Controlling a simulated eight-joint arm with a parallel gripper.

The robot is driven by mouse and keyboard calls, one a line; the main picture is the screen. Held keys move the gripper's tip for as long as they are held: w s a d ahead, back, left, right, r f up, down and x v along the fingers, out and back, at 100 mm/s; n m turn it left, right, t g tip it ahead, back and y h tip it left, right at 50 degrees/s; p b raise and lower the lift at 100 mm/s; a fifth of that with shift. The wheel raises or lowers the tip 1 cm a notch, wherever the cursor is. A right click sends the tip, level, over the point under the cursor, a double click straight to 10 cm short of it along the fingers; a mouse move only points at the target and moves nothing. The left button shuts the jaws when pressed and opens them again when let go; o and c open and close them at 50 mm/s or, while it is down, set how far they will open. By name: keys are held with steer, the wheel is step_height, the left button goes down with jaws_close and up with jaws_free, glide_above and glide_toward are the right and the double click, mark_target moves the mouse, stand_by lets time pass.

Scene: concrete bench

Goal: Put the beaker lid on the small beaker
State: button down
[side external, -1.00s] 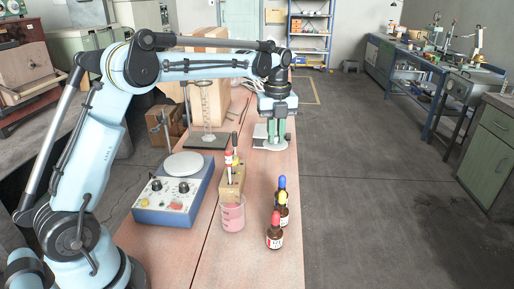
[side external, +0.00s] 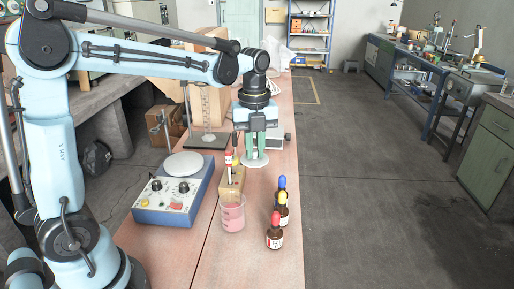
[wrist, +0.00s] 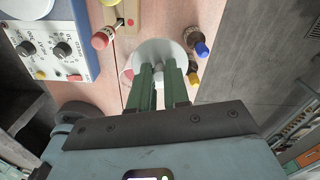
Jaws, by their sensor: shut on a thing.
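My gripper (side external: 256,152) is shut on the beaker lid (side external: 256,162), a pale round disc with a small knob, and holds it above the bench beyond the wooden block. In the wrist view, the lid (wrist: 150,52) sits below my green fingers (wrist: 165,80). The small beaker (side external: 232,214) is clear glass with pink contents and stands on the bench, nearer the side camera than my gripper. In the wrist view the lid covers most of that area, and only a pinkish edge shows beside it. The lid is apart from the beaker.
A wooden block (side external: 232,183) holding red- and yellow-topped items stands just behind the beaker. Several brown bottles (side external: 275,236) with coloured caps stand to its right. A blue hotplate stirrer (side external: 165,203) is at left. A pale flat device (side external: 284,141) lies behind my gripper.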

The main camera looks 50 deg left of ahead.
steer(key=s+d+f, duration=0.2)
steer(key=s+f, duration=0.3)
steer(key=s, duration=0.3)
steer(key=shift+s, duration=0.25)
steer(key=shift+f, duration=0.5)
stand_by(1.0)
steer(key=c, duration=0.6)
jaws_free()
step_height(320, 180, up, 7)
stand_by(1.0)
